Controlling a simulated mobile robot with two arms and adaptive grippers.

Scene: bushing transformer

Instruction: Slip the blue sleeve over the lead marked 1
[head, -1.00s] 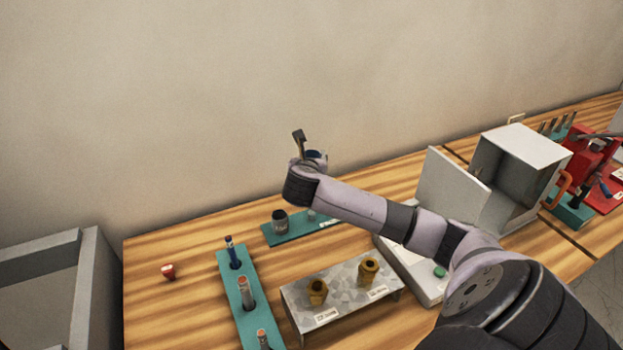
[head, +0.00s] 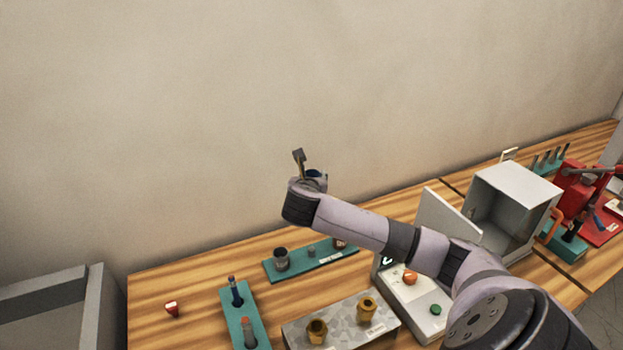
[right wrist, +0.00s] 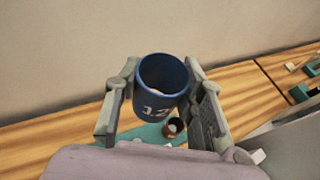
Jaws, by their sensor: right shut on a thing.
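My right gripper (head: 308,170) is raised above the back of the bench and shut on a blue sleeve (right wrist: 161,84). The sleeve is an open-topped dark blue ring with white figures that look like 12. A bit of its blue also shows in the head view (head: 317,174). A teal strip at the front left holds upright leads: one dark blue (head: 236,291) and one greyish with an orange tip (head: 248,330). Their marks are too small to read, so I cannot tell which is lead 1. My left gripper is not in view.
A teal rack (head: 325,256) with dark round parts lies below my right wrist. A grey stand (head: 341,323) with two brass pieces is in front. A white panel (head: 408,296), an open grey box (head: 513,205) and a grey bin (head: 90,305) flank them. A red-and-white piece (head: 172,309) lies left.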

